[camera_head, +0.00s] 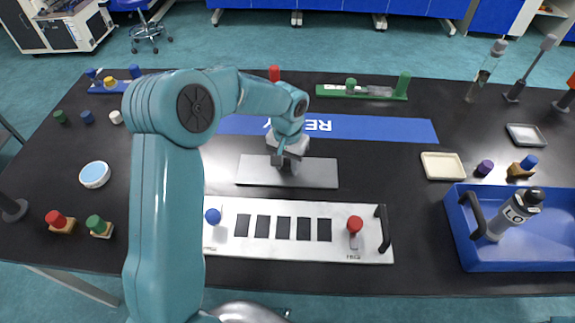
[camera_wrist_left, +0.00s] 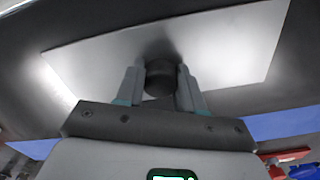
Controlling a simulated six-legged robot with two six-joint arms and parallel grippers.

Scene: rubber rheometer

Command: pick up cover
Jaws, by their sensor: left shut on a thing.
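The cover is a flat silver-grey rectangular plate (camera_head: 318,174) with a dark round knob in its middle. It lies near the middle of the black table, behind a white panel. In the left wrist view the plate (camera_wrist_left: 235,48) fills the upper part, and the dark knob (camera_wrist_left: 160,77) stands between the two fingers. My left gripper (camera_head: 285,163) points down at the plate's middle and is shut on the knob; it also shows in the left wrist view (camera_wrist_left: 161,88). I cannot tell whether the plate touches the table. My right gripper is not in view.
The white panel (camera_head: 228,245) in front has dark square slots, blue and red knobs and a black handle (camera_head: 383,228). A blue strip (camera_head: 390,129) lies behind the plate. A blue bin (camera_head: 520,258) with a bottle (camera_head: 514,213) stands right. The table between plate and bin is mostly clear.

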